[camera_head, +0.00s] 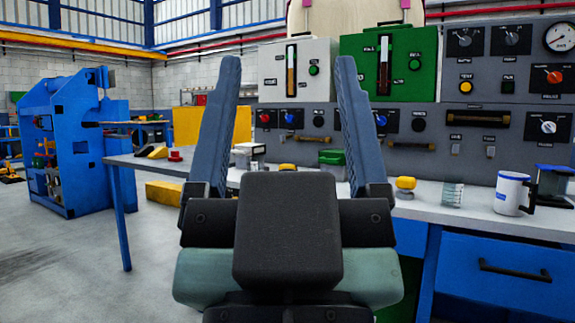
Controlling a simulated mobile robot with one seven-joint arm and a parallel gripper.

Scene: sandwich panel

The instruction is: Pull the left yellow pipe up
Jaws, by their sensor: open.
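My gripper (288,62) is open and empty, its two long blue-grey fingers pointing up and away in front of the panel. Behind it, the grey panel has a short brass-yellow horizontal bar (475,119) at right. A second, lower bar (411,146) shows just right of my right finger, and part of a third (313,139) shows between the fingers. An upright tube with orange-brown content (291,72) is on the white box, between the fingers. A darker red tube (384,66) is on the green box. I cannot tell which is the left yellow pipe.
The grey workbench (465,213) runs below the panel. It carries a white mug (512,194), a glass beaker (453,193) and a yellow-topped item (405,185). A blue machine (68,150) stands at left. Grey floor (60,262) is open at lower left.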

